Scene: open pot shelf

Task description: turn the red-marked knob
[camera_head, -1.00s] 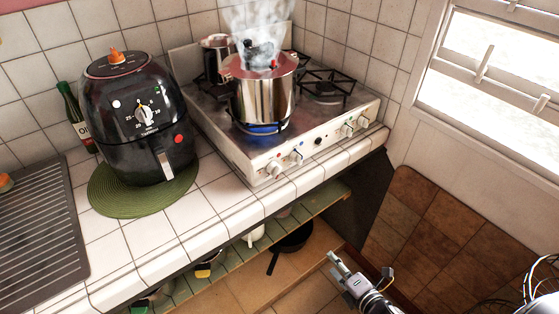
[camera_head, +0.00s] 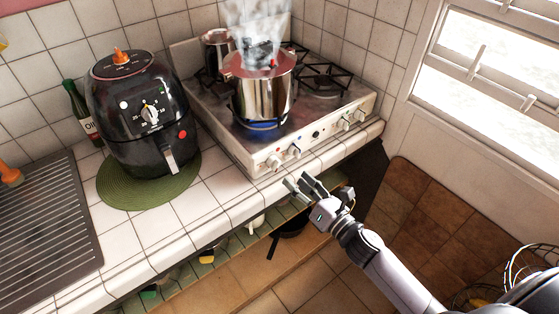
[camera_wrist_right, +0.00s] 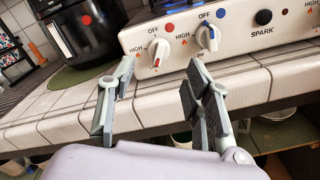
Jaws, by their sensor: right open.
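The stove (camera_head: 262,170) has a row of knobs along its front panel. The red-marked knob (camera_head: 274,162) is the leftmost, under a red dot; it also shows in the right wrist view (camera_wrist_right: 158,52) beside an OFF label. The blue-marked knob (camera_head: 294,152) is just to its right and shows in the wrist view too (camera_wrist_right: 207,38). My right gripper (camera_head: 302,182) is open and empty, in front of and below these knobs, touching neither. In the wrist view the red-marked knob lies beyond the gap between its fingers (camera_wrist_right: 162,72). My left gripper is out of view.
A steaming pot (camera_head: 262,95) stands over a blue flame on the stove. A black air fryer (camera_head: 140,115) sits on a green mat (camera_head: 120,195) to the left. The tiled counter edge (camera_head: 235,205) runs just below the knobs, with an open shelf beneath.

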